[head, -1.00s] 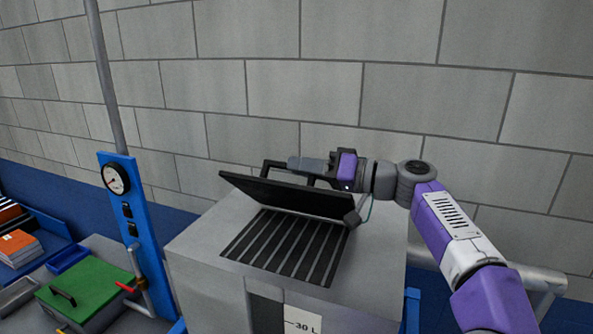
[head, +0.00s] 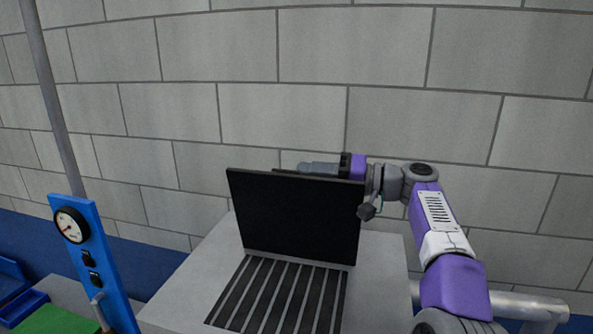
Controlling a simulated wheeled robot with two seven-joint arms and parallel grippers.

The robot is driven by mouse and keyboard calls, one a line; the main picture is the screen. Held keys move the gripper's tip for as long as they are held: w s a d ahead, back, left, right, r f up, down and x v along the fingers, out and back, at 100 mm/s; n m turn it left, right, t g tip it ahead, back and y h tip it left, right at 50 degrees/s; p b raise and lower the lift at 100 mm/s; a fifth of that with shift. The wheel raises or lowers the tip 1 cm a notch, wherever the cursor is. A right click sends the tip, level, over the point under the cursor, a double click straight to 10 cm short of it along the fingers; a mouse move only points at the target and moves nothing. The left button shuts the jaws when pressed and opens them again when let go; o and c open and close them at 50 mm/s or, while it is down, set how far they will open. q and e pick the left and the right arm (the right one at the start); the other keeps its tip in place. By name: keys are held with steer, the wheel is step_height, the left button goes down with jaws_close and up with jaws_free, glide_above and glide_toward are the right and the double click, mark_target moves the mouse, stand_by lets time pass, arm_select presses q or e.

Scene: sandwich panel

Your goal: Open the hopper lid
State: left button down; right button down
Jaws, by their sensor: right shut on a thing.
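The hopper lid (head: 298,217) is a black panel standing raised, close to upright, at the back of the grille. The dark slatted grille (head: 277,297) lies uncovered in front of it, in the top of the grey hopper (head: 384,280). My right gripper (head: 318,170) is behind the lid's upper edge, shut on the lid's handle. The handle is mostly hidden behind the lid, and so are parts of the fingers. My left gripper is not in view.
A blue post (head: 93,262) with a round gauge (head: 71,225) stands left of the hopper. A green lid (head: 55,320) and a blue tray (head: 22,305) sit at the lower left. A grey block wall is behind.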

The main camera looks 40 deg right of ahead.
steer(key=shift+w+d+f, duration=0.15)
steer(key=shift+d+f, duration=0.05)
steer(key=shift+f, duration=0.1)
steer(key=c, duration=1.2)
jaws_free()
steer(key=shift+o, duration=0.3)
steer(key=shift+w+d, duration=0.1)
steer(key=shift+d, duration=0.05)
steer(key=v, duration=0.7)
steer(key=shift+s+d+b, duration=0.2)
steer(key=shift+b, duration=0.2)
